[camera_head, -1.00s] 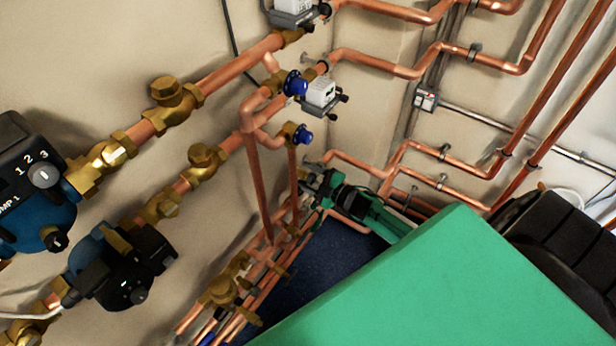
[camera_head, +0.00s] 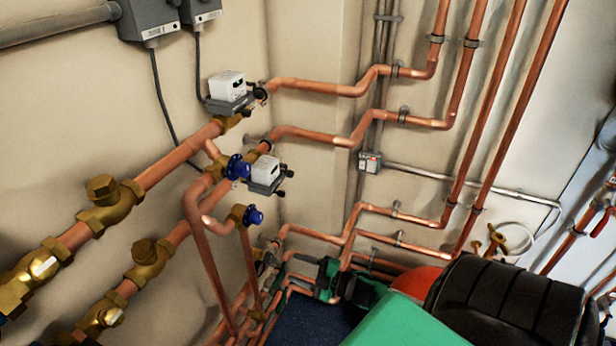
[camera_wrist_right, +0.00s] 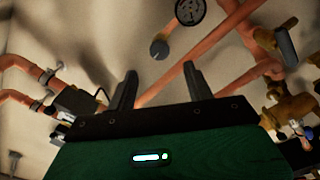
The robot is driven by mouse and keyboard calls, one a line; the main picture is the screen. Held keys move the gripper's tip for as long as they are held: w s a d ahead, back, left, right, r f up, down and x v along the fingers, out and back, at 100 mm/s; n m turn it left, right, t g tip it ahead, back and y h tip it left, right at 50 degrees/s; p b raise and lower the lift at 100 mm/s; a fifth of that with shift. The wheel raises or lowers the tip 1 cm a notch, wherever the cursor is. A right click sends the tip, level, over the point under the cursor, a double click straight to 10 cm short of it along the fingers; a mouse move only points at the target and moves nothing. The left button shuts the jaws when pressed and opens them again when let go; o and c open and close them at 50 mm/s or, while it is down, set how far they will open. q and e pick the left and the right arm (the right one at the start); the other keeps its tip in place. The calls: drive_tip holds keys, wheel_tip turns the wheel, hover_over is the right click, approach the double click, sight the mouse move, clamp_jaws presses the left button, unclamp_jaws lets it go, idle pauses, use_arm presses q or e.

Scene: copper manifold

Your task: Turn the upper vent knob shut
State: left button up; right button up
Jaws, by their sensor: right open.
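The upper vent knob is a blue ribbed wheel (camera_head: 238,167) on the copper and brass pipework, left of centre in the head view. A second blue knob (camera_head: 253,215) sits below it on a brass fitting. My right gripper (camera_head: 312,268) is small and dark green, low and to the right of both knobs, apart from them. Its fingers are partly hard to make out there. In the right wrist view the gripper (camera_wrist_right: 161,82) is open with nothing between its two dark fingers. A dark patterned disc (camera_wrist_right: 190,10) shows above them; I cannot tell if it is the upper knob. My left gripper is not in view.
A white-topped actuator (camera_head: 265,172) stands close to the right of the upper knob, another (camera_head: 228,90) above it. A vertical copper pipe (camera_head: 207,265) runs below the knobs. A grey round knob (camera_wrist_right: 159,50) shows beyond the fingers in the wrist view.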

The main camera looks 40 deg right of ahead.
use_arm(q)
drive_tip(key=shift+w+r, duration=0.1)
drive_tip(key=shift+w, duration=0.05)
use_arm(e)
drive_tip(key=shift+v, duration=1.2)
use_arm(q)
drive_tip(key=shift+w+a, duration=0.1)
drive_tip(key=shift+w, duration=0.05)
